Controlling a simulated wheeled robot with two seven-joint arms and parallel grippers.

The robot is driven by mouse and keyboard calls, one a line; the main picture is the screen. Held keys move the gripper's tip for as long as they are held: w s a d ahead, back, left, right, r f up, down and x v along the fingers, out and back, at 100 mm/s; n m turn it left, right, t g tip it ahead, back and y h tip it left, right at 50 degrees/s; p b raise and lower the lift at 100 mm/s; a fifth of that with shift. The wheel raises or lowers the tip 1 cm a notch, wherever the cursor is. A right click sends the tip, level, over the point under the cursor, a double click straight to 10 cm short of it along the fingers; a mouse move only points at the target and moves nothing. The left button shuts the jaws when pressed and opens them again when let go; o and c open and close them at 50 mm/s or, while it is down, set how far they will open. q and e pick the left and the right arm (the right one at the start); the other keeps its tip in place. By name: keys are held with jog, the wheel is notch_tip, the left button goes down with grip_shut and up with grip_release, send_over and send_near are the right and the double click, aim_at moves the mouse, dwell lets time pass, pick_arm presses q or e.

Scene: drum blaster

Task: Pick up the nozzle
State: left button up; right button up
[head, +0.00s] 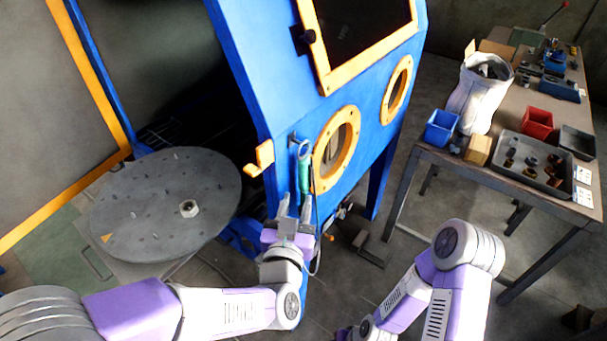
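The nozzle (304,173) looks like a slim teal-green handle with a grey ring-like top. It hangs upright on the front of the blue blast cabinet (258,62), left of the lower round orange-rimmed port. A thin dark hose runs down beside it. My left gripper (295,205) points up at the nozzle's lower end, with its two fingers apart. The nozzle's lower end is close to the right finger; I cannot tell whether they touch. My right arm is at the lower right, and its gripper is outside the picture.
A round grey turntable (165,222) with a hex nut (188,208) is at the left, beside the open cabinet door (52,110). Floor between cabinet and bench is partly clear.

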aim_at(303, 181)
pick_arm(q)
jog(key=shift+w+d+r+p, duration=0.1)
jog(key=shift+w+r+p, duration=0.05)
jog(key=shift+w+p, duration=0.4)
jog(key=shift+w, duration=0.4)
jog(key=w, duration=0.2)
jog(key=w+d, duration=0.1)
jog(key=w, duration=0.1)
jog(key=shift+w+b, duration=0.4)
jog(key=shift+r, duration=0.1)
jog(key=shift+c, duration=0.5)
grip_shut()
